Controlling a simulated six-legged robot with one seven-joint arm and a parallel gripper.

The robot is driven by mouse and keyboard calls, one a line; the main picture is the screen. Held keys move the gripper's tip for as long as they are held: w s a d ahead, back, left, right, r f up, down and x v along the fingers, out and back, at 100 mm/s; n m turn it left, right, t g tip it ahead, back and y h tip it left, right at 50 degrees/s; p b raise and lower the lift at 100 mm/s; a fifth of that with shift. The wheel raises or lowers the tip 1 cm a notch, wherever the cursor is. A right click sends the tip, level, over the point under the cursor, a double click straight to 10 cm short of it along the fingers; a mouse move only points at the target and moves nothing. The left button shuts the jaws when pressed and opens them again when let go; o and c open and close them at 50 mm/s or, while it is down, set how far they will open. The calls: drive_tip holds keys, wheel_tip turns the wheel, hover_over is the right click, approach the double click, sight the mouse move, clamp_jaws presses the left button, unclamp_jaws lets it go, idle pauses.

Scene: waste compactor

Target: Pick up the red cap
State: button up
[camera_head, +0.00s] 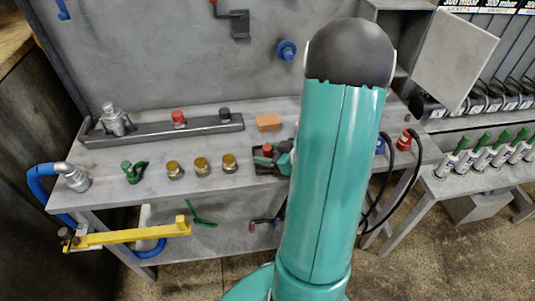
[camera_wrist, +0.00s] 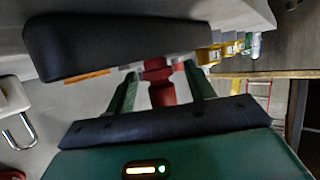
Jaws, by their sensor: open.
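A red cap-like piece (camera_head: 267,150) shows at the gripper on the bench, left of my arm in the head view. In the wrist view a red piece (camera_wrist: 160,82), with a wider head and narrower body, lies between the two green fingers of my gripper (camera_wrist: 162,88). The fingers are apart, with gaps visible beside it. My gripper (camera_head: 272,160) is partly hidden by my arm in the head view. Another red cap (camera_head: 179,117) sits on the dark rail. I cannot tell for certain which one the task names.
The dark rail (camera_head: 150,132) runs along the bench (camera_head: 110,170). Several brass caps (camera_head: 201,165) and a green valve handle (camera_head: 133,171) stand before it. An orange block (camera_head: 268,122) lies behind my gripper. A yellow bar (camera_head: 130,236) juts out below the front edge.

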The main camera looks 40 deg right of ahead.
drive_tip(key=c, duration=1)
drive_tip(key=shift+c, duration=0.2)
